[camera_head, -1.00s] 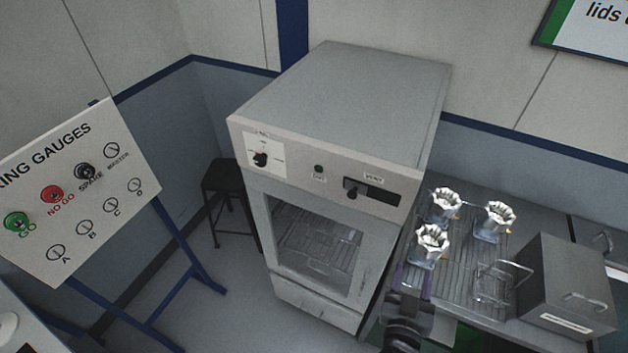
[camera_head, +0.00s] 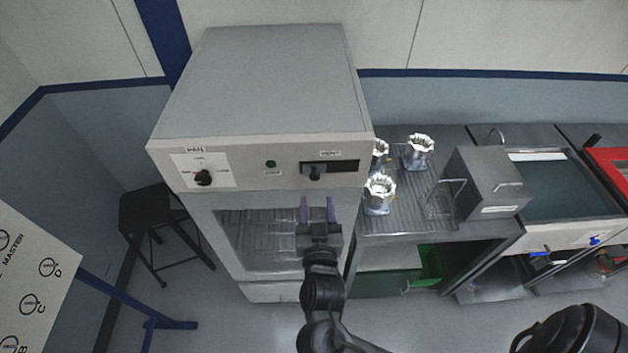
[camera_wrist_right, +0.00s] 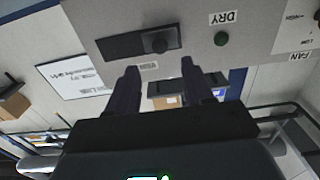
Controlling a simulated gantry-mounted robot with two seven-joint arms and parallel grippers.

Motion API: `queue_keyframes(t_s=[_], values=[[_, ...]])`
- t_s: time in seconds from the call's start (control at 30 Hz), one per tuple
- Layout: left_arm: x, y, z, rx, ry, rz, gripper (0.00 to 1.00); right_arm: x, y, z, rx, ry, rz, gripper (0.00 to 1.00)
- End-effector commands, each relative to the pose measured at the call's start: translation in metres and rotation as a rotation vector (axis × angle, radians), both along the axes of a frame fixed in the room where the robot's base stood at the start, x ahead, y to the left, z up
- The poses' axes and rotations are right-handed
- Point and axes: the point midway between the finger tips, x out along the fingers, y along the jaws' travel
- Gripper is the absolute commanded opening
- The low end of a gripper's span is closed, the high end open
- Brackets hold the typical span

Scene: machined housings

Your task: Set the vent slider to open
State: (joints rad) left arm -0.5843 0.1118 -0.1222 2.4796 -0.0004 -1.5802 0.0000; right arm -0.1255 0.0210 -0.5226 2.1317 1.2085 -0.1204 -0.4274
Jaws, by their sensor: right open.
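The vent slider is a small black knob (camera_head: 315,173) in a dark horizontal slot (camera_head: 343,167) on the upper front of the grey oven (camera_head: 262,80). In the head view the knob sits toward the slot's left end. In the right wrist view, which is upside down, the knob (camera_wrist_right: 160,43) stands toward the right of the slot (camera_wrist_right: 117,46). My right gripper (camera_head: 317,208) is open and empty, its purple fingers pointing up just below the knob in the head view. The fingers (camera_wrist_right: 160,72) are apart from the knob. My left gripper is not in view.
A fan dial (camera_head: 203,178) and a dry light (camera_head: 271,164) are on the same panel. The oven's glass door (camera_head: 262,235) is below. Shiny metal housings (camera_head: 380,190) stand on the rack at right, beside a grey box (camera_head: 487,183). A black stool (camera_head: 150,208) stands left.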

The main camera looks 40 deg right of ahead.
Motion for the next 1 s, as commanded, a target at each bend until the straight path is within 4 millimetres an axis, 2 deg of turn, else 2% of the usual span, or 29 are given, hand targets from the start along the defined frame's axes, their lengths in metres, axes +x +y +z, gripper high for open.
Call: queue_keyframes(t_s=[0.2,0.4,0.87,1.0], values=[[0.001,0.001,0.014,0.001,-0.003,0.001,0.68,0.029,-0.023,0.003,-0.005,0.0,-0.001,0.51],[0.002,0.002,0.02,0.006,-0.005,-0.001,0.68,0.047,-0.037,0.002,-0.003,0.001,0.001,0.51],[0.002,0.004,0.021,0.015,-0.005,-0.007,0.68,0.054,-0.044,0.0,0.001,0.001,0.0,0.51],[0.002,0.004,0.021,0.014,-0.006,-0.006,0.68,0.054,-0.043,0.0,0.001,0.001,0.0,0.33]])
